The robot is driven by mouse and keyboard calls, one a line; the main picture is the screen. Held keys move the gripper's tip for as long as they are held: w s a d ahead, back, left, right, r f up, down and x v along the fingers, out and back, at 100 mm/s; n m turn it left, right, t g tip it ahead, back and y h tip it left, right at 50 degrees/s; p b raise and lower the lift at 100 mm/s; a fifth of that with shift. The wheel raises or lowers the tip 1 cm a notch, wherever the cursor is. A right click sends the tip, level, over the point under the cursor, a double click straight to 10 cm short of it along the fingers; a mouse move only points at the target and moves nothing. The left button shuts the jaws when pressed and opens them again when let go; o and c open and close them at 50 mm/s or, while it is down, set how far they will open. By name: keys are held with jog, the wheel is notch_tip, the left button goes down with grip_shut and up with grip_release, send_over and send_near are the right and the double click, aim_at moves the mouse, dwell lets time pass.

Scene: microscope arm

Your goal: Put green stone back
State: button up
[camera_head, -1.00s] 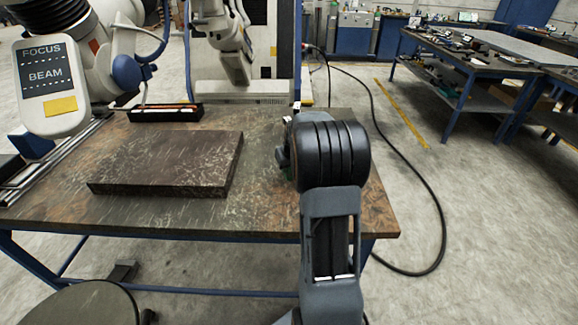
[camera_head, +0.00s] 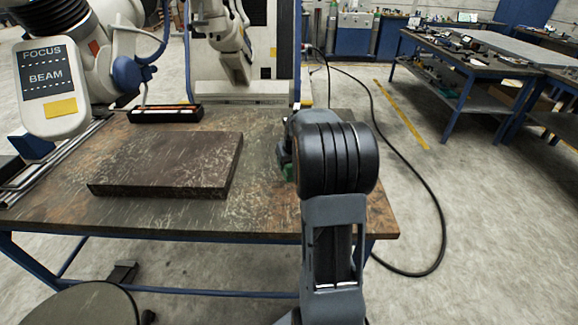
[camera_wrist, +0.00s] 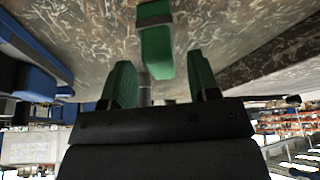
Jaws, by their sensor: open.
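The green stone (camera_wrist: 156,56) appears in the wrist view as a green block with a dark band, close to the rusty tabletop (camera_wrist: 90,25). My gripper (camera_wrist: 162,82) is open, with two green-faced fingers apart at the lower middle of that view. The green block shows between and beyond the fingers, with no clear contact. In the head view my gripper (camera_head: 285,160) is low over the right part of the table, mostly hidden by my dark wrist. A small green patch shows there; I cannot tell whether it is stone or finger.
A thick dark slab (camera_head: 170,163) lies on the table left of my gripper; its edge shows at right in the wrist view (camera_wrist: 275,62). A black tray (camera_head: 165,113) sits at the back edge. A white instrument marked FOCUS and BEAM (camera_head: 50,85) overhangs the left side.

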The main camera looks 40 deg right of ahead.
jog(key=d+v, duration=0.1)
jog(key=v, duration=0.7)
jog(key=s+a+f+n, duration=0.1)
jog(key=s+a, duration=0.7)
jog(key=a, duration=0.4)
jog(key=s+a+f+n+g+y, duration=0.1)
jog(key=s+a+f+n, duration=0.1)
jog(key=s+a, duration=0.6)
jog(key=a, duration=0.4)
jog(key=shift+s+a+f+p, duration=0.25)
jog(key=shift+a+f+p, duration=0.05)
jog(key=shift+f, duration=0.05)
notch_tip(320, 180, up, 11)
jog(key=p, duration=0.9)
jog(key=shift+y, duration=0.3)
